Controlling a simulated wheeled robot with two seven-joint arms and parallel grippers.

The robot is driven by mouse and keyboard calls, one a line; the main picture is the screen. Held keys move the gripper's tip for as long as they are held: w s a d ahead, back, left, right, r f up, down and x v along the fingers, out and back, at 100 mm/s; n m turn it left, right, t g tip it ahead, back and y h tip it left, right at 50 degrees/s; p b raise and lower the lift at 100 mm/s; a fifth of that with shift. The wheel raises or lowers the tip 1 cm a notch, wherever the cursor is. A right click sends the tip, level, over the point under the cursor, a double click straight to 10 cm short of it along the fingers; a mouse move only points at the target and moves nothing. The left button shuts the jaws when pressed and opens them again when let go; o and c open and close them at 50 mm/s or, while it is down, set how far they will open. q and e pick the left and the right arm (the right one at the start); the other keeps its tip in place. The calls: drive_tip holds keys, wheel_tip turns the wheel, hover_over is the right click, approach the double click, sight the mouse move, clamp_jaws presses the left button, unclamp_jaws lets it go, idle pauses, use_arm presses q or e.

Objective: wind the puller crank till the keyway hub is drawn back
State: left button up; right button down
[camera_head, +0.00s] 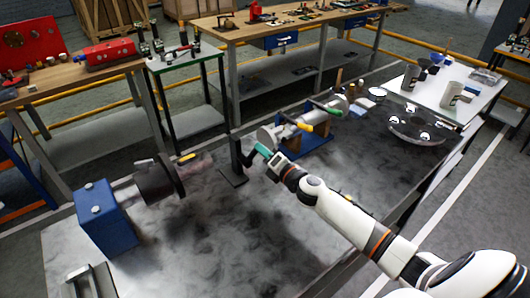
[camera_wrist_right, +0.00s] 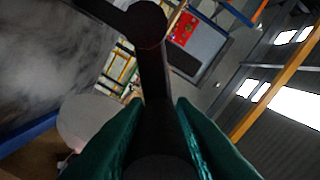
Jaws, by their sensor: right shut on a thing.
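My right gripper (camera_head: 265,152) has green fingers and reaches in from the lower right. It is shut on a dark crank handle (camera_head: 248,158) beside a dark upright stand (camera_head: 236,155). In the right wrist view the green fingers (camera_wrist_right: 160,140) lie on both sides of the dark grip (camera_wrist_right: 155,85), which runs to a rounded joint with the crank arm (camera_wrist_right: 140,22). A grey cylindrical assembly (camera_head: 284,131) sits on a blue support just behind the gripper. I cannot tell the keyway hub apart there. My left gripper is not in view.
A dark flanged drum (camera_head: 156,184) and a blue block (camera_head: 104,220) stand on the stained bench top (camera_head: 215,240) at left. A dark round tray (camera_head: 415,125) lies at the bench's far right. The bench front middle is clear.

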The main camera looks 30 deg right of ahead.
drive_tip(key=shift+w+r, duration=0.1)
drive_tip(key=shift+r, duration=0.3)
drive_tip(key=c, duration=1.4)
unclamp_jaws()
drive_tip(key=shift+o, duration=0.8)
drive_tip(key=shift+a, duration=0.1)
drive_tip(key=shift+f, duration=0.2)
drive_tip(key=s+d+b, duration=0.1)
drive_tip(key=s+b, duration=0.1)
drive_tip(key=s, duration=1)
drive_tip(key=shift+d, duration=0.35)
